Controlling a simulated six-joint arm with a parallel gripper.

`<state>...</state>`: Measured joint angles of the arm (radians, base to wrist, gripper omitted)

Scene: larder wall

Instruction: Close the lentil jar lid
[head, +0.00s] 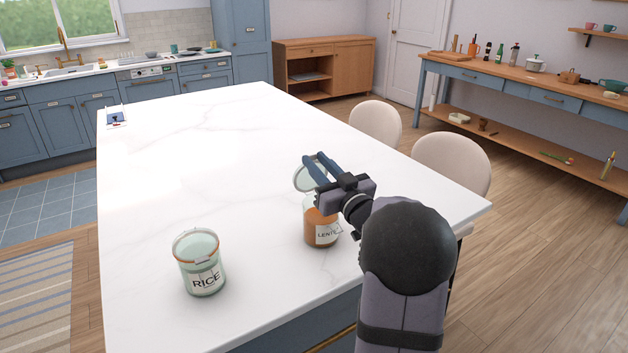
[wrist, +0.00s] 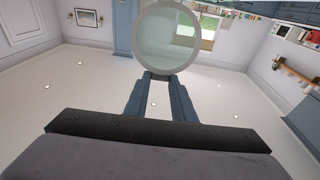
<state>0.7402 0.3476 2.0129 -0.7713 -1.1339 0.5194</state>
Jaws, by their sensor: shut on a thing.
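The lentil jar (head: 319,231) stands upright on the white island in the head view, with orange contents and a label partly reading LENT. Its round glass lid (head: 304,178) is raised, tilted up above the jar's mouth. My gripper (head: 316,166) is at the lid, with its two blue fingers shut on the lid's edge. In the wrist view the lid (wrist: 168,40) shows as a clear disc just beyond the fingertips (wrist: 160,76). My gripper hides part of the jar's top and right side.
A rice jar (head: 199,265) stands on the island (head: 190,170) to the left of the lentil jar, near the front. Two pale chairs (head: 450,162) stand along the island's right side. The island top beyond the jars is mostly clear.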

